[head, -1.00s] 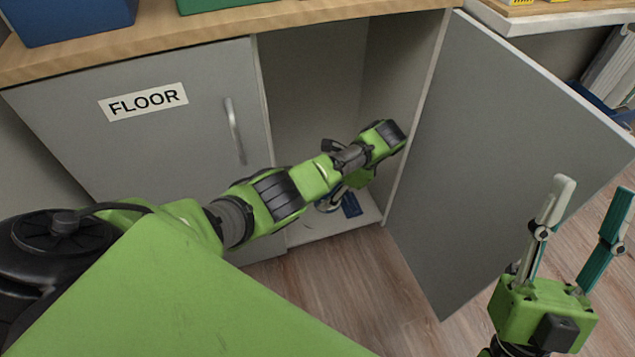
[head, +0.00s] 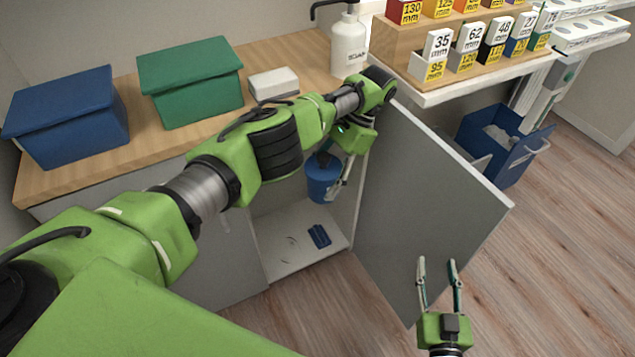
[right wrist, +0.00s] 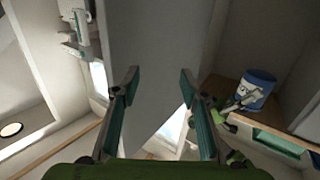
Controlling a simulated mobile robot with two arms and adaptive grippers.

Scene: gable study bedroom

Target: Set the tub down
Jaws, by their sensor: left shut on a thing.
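The tub (head: 320,184) is blue and round, and hangs roughly upright at the mouth of the open cabinet, above the cabinet floor. My left gripper (head: 338,176) is shut on it at its right side; my own arm hides part of the tub's top. The tub also shows in the right wrist view (right wrist: 260,86), with a pale band and the left gripper's fingers across it. My right gripper (head: 438,266) is open and empty, low in front of the cabinet door; its two fingers stand apart in the right wrist view (right wrist: 160,76).
The cabinet floor (head: 284,250) holds a small dark blue block (head: 319,236) and is otherwise largely bare. The open door (head: 425,205) stands to the right. The counter above carries a blue box (head: 70,120), a green box (head: 192,85) and a soap bottle (head: 348,48).

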